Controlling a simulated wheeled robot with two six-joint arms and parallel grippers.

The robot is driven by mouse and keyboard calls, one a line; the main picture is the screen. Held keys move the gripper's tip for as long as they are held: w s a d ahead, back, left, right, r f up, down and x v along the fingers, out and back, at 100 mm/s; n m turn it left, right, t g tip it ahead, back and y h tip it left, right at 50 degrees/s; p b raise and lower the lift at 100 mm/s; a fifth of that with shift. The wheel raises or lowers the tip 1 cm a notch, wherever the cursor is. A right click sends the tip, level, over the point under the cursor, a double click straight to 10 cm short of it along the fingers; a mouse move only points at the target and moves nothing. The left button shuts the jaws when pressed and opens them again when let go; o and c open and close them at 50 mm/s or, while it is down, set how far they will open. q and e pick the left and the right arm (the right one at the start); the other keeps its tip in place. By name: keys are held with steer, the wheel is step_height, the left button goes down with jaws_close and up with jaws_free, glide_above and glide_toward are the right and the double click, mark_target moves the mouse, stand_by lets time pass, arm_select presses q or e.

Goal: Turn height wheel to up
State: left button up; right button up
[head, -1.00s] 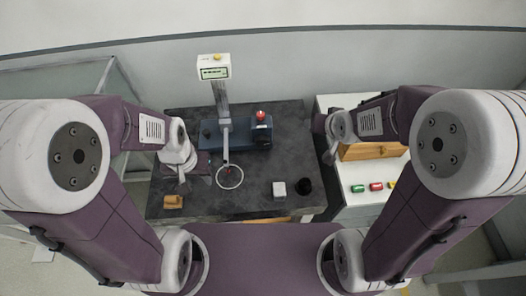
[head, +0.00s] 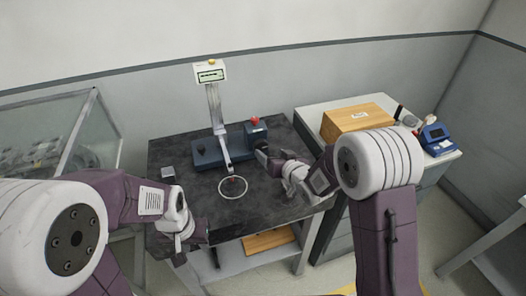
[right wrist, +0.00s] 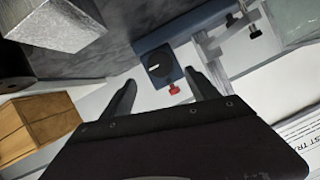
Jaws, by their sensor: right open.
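The device has a blue base (head: 208,154), a grey column (head: 215,108) with a small display on top, and a box with a red knob (head: 255,121) at its right. In the right wrist view a round black dial with a white mark (right wrist: 160,64) sits on the blue box, with a red part just below it; I cannot tell for sure that this is the height wheel. My right gripper (right wrist: 160,80) is open and empty, its fingers pointing towards the dial, apparently apart from it. My left gripper (head: 200,235) hangs at the table's front left; its jaws are unclear.
A white ring (head: 233,188) stands out in front of the column above the dark table (head: 185,135). A wooden box (head: 357,118) and a blue device (head: 436,137) stand on the white cabinet at right. A pale block (right wrist: 55,22) shows close in the right wrist view.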

mark_target(261, 147)
steer(key=x, duration=0.7)
steer(key=shift+w+a+f, duration=0.1)
steer(key=shift+w+f, duration=0.1)
steer(key=shift+w, duration=0.15)
steer(key=shift+w+a, duration=0.1)
